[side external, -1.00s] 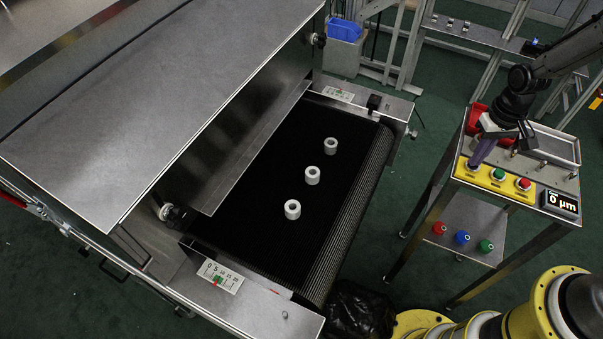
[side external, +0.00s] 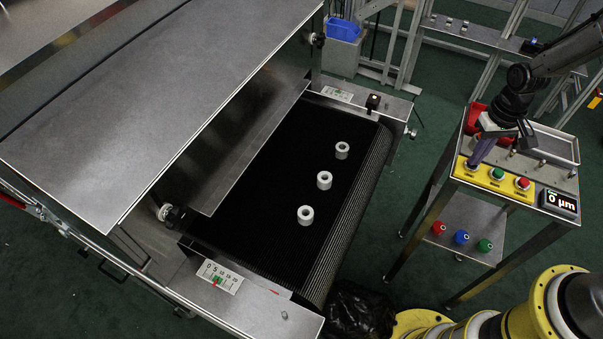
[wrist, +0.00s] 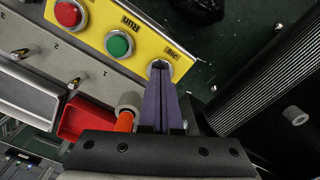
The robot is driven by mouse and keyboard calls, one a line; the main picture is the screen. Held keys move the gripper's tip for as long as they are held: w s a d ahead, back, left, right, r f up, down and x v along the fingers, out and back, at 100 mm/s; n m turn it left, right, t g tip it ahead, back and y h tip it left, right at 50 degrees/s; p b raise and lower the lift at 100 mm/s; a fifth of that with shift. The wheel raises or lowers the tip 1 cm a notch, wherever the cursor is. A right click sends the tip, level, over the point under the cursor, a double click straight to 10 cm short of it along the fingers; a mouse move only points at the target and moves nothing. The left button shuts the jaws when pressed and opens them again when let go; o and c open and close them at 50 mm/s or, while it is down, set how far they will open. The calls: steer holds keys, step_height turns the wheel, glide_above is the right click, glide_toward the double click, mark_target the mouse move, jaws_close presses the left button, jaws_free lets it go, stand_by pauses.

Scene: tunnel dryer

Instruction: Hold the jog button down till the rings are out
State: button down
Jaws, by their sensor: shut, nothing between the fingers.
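Three white rings (side external: 305,215) (side external: 324,180) (side external: 342,150) lie in a slanting row on the black belt (side external: 270,165), outside the dryer hood and short of the belt's rounded outer end. One ring (wrist: 295,115) also shows in the wrist view. My gripper (side external: 474,164) is over the yellow button panel, its purple fingers shut together and empty. In the wrist view the fingertips (wrist: 160,68) are at the jog button (wrist: 157,64), seemingly against it. They cover most of the button, so its depth is hidden.
The green Run button (wrist: 118,44) and a red button (wrist: 69,13) sit beside the jog button. A display (side external: 561,202) reads 0 µm. A red bin (wrist: 86,119) is near my gripper. A black bag (side external: 358,310) is on the floor below the belt's end.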

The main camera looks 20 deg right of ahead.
steer(key=shift+r, duration=2.95)
steer(key=shift+w+r, duration=0.1)
steer(key=shift+r, duration=0.05)
steer(key=s+a+r+n+t, duration=0.1)
steer(key=s+a+r+t, duration=0.15)
steer(key=r, duration=0.55)
steer(key=s+a+r+t, duration=0.15)
steer(key=s+r, duration=0.25)
steer(key=r, duration=0.5)
steer(key=s+n+t, duration=0.1)
steer(key=s+n, duration=0.1)
steer(key=s, duration=1.1)
steer(key=shift+s+a+t, duration=0.15)
steer(key=shift+a+t, duration=0.15)
steer(key=shift+a, duration=0.15)
